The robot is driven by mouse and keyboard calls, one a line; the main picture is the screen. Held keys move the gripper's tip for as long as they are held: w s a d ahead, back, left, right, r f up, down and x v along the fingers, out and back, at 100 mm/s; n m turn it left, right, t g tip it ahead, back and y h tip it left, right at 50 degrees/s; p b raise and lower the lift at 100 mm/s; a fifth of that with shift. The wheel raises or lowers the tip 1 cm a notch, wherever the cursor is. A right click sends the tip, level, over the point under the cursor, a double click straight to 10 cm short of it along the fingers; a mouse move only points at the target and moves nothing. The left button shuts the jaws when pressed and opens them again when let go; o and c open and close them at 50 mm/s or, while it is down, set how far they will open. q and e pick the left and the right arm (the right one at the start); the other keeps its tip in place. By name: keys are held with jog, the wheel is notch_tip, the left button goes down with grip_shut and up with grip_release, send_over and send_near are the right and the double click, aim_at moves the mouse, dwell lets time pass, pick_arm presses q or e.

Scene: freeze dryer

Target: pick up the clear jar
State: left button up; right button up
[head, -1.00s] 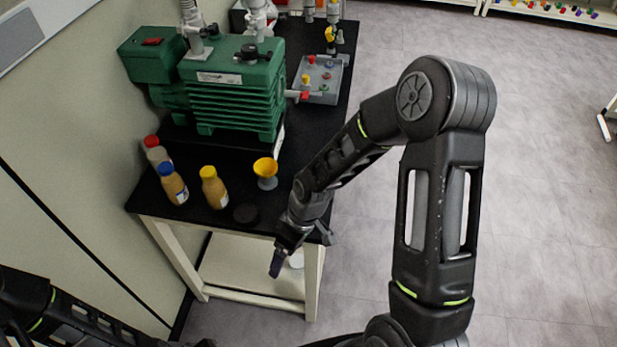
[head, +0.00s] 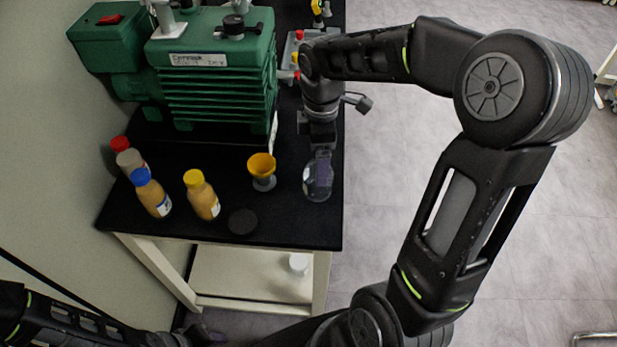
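The clear jar (head: 310,193) is a round, see-through vessel at the right edge of the black bench top. My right gripper (head: 321,172) points down over it, and a dark purple finger overlaps the jar in this view. I cannot tell whether the fingers touch the jar or how far apart they are. My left gripper (head: 205,334) is low at the bottom edge of the view, dark and partly cut off, away from the bench; its finger state is unclear.
A yellow funnel (head: 262,167) on a small stand is just left of the jar. A dark round disc (head: 242,221) and several capped bottles (head: 202,196) stand further left. The green pump (head: 215,75) fills the back. A white object (head: 298,263) lies on the lower shelf.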

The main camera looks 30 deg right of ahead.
jog(key=shift+w+f, duration=0.25)
jog(key=shift+w, duration=0.15)
jog(key=shift+s+r, duration=0.1)
jog(key=shift+s, duration=0.2)
jog(key=shift+w+f, duration=0.1)
jog(key=shift+f, duration=1.3)
notch_tip(320, 180, down, 5)
jog(key=shift+d+f+p, duration=0.1)
jog(key=shift+p, duration=0.5)
jog(key=shift+c, duration=0.3)
jog(key=c, duration=1.4)
